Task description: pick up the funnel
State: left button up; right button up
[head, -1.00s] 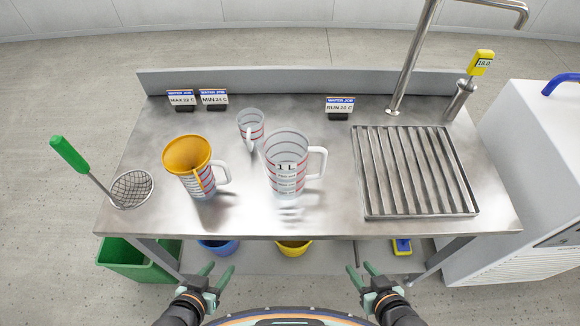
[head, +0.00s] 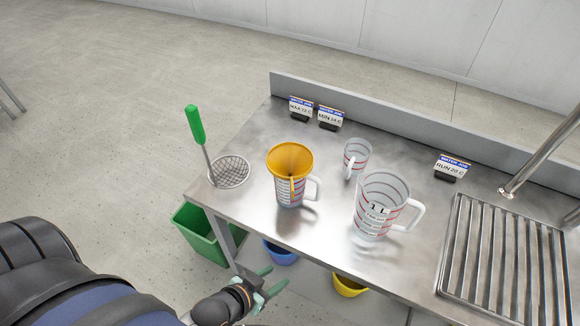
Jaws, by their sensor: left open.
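The yellow-orange funnel (head: 290,158) sits mouth up in the top of a clear measuring jug (head: 291,191) with red marks and a white handle. The jug stands upright on the steel table, near its front left part. My left gripper (head: 272,284) is open and empty. It is below and in front of the table's front edge, apart from the funnel. The funnel's spout is inside the jug and shows only partly. My right gripper is out of the picture.
A larger jug (head: 378,207) and a small jug (head: 356,158) stand right of the funnel. A green-handled strainer (head: 229,172) lies at the left end. A slatted drain grate (head: 506,262) is at right. Green (head: 201,232), blue (head: 280,254) and yellow (head: 349,286) buckets stand below.

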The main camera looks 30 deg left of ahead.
aim_at(290, 161)
jog(key=j, duration=1.65)
jog(key=i+z, duration=0.05)
